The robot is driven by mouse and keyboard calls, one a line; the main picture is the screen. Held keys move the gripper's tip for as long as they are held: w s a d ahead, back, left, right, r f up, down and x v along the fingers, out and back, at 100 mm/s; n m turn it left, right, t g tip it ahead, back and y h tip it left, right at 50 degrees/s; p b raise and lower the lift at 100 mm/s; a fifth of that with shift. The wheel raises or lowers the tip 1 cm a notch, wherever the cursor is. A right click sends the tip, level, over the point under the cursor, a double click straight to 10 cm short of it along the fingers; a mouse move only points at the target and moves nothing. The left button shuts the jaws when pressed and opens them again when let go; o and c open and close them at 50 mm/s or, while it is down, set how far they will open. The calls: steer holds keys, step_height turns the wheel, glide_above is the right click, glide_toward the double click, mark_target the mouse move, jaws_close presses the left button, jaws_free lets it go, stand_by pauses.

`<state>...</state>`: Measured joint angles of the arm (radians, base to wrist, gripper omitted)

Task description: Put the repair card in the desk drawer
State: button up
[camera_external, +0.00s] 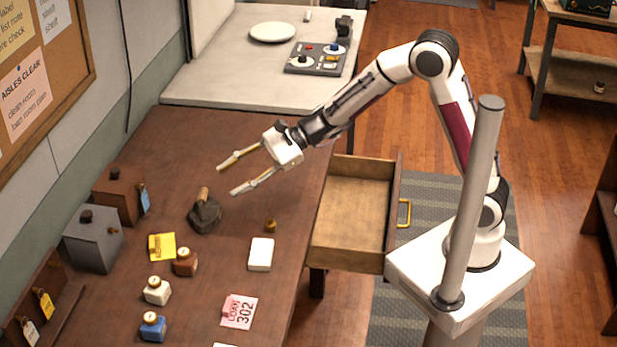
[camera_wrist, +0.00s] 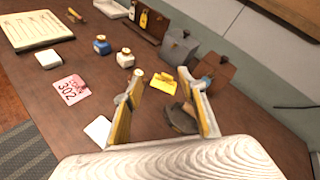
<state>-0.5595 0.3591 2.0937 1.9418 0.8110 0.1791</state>
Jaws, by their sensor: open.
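The desk drawer (camera_external: 352,215) is pulled out from the right side of the brown desk (camera_external: 170,130) and looks empty. A pink card (camera_external: 239,312) marked 302 lies flat on the desk near its right edge; it also shows in the wrist view (camera_wrist: 71,89). A yellow card (camera_external: 162,247) with small dark print lies farther left, and shows between my fingers in the wrist view (camera_wrist: 163,83). I cannot read which card is the repair card. My gripper (camera_external: 226,180) is open and empty above the desk, behind both cards.
A dark, handled object (camera_external: 205,215) stands below my gripper. A white block (camera_external: 261,254), a small brown piece (camera_external: 270,226) and ink bottles (camera_external: 153,326) are around the cards. Grey (camera_external: 93,240) and brown (camera_external: 120,194) boxes line the wall. The desk's back is clear.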

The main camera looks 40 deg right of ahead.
steer(key=s+d+r+n+g+h, duration=0.1)
steer(key=s+d+r+n+h, duration=0.2)
steer(key=d, duration=0.4)
steer(key=s+d+r+n, duration=0.2)
steer(key=s+d+n, duration=0.3)
steer(key=d, duration=0.3)
steer(key=s+d+n+t+h, duration=0.2)
steer(key=s+d+h, duration=0.3)
steer(key=d, duration=1)
steer(key=s+d+f+n+t+h, duration=0.1)
steer(key=s+d+n+h, duration=0.3)
steer(key=d, duration=1.2)
steer(key=shift+s+d+f+t+h, duration=0.3)
steer(key=shift+s+t+h, duration=0.2)
steer(key=shift+h, duration=0.3)
steer(key=o, duration=0.4)
steer(key=shift+a, duration=0.1)
steer(key=shift+w, duration=0.1)
